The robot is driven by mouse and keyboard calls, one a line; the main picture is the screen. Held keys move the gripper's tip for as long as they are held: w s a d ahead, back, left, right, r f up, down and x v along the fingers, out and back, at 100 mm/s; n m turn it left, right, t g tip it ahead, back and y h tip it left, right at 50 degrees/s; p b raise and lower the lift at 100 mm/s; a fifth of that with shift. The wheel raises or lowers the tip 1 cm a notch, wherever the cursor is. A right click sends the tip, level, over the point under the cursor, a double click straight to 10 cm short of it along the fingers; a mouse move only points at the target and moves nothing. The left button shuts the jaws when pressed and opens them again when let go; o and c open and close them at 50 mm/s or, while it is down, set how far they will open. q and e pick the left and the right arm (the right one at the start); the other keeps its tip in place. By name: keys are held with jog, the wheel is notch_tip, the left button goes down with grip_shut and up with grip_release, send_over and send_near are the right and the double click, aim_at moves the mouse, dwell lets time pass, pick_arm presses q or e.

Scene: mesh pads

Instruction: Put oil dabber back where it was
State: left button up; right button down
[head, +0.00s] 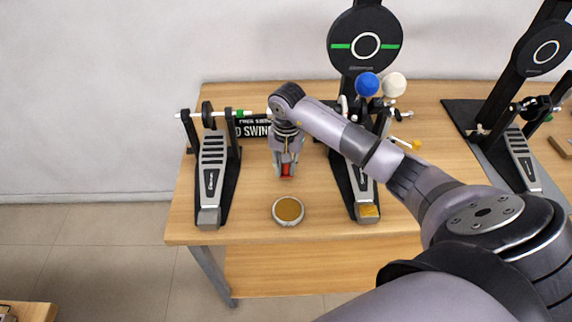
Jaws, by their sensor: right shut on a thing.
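My right gripper (286,168) points down over the wooden table, between the two pedals at its left part. It is shut on a small red thing (286,170), which I take to be the oil dabber. Most of it is hidden by the fingers, and I cannot tell whether it touches the tabletop. A round tin (288,210) with an amber-brown top lies on the table just in front of the gripper. My left gripper is not in view.
A drum pedal (212,175) stands left of the gripper. Another pedal (357,185), with blue (367,84) and white (394,85) beaters and a round black pad (364,42), stands right. A black sign (252,128) is behind. A further pedal (522,160) stands far right.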

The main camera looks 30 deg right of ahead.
jog(key=shift+f, duration=0.35)
jog(key=shift+f, duration=0.1)
jog(key=shift+f, duration=0.1)
jog(key=c, duration=1.5)
grip_release()
jog(key=shift+o, duration=0.2)
